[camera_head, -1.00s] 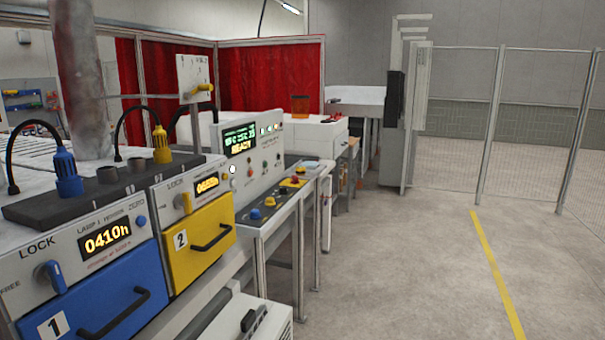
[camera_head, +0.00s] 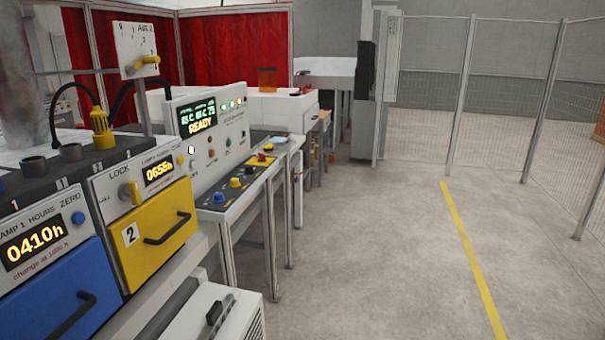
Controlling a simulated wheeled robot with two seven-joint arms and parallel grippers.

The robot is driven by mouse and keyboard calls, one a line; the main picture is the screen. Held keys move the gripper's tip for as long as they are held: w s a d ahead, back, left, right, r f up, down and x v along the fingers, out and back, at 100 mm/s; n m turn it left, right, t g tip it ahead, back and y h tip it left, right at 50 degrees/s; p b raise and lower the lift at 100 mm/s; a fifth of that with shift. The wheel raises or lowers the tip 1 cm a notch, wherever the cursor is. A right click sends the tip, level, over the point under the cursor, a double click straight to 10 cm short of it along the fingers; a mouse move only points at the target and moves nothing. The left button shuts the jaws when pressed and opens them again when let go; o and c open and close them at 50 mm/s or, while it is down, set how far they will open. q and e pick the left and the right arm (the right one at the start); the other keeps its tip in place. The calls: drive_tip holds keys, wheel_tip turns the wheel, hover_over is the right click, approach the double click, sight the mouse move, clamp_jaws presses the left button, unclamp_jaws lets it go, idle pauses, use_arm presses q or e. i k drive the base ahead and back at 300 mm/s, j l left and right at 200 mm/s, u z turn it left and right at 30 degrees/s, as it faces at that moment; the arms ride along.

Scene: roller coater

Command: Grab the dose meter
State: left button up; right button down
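I cannot make out a thing that is clearly the dose meter. A small flat pale-blue item (camera_head: 279,139) lies on the far end of the control bench, too small to identify. A small red item (camera_head: 298,86) lies farther back near the white surface, also too small to identify. Neither of my grippers is in view.
On the left are a blue drawer (camera_head: 60,300) marked LAMP 1 and a yellow drawer (camera_head: 155,235) numbered 2. Beyond are a READY panel (camera_head: 208,140) and an amber container (camera_head: 267,79). Open floor (camera_head: 390,260) lies to the right, before a mesh fence (camera_head: 508,100).

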sight(267, 147)
drive_tip(key=i+z, duration=0.35)
drive_tip(key=i, duration=2.05)
drive_tip(key=i+j+u, duration=0.2)
drive_tip(key=i, duration=0.5)
drive_tip(key=i+l+u, duration=0.2)
drive_tip(key=i, duration=0.45)
drive_tip(key=i+u, duration=0.25)
drive_tip(key=i, duration=0.45)
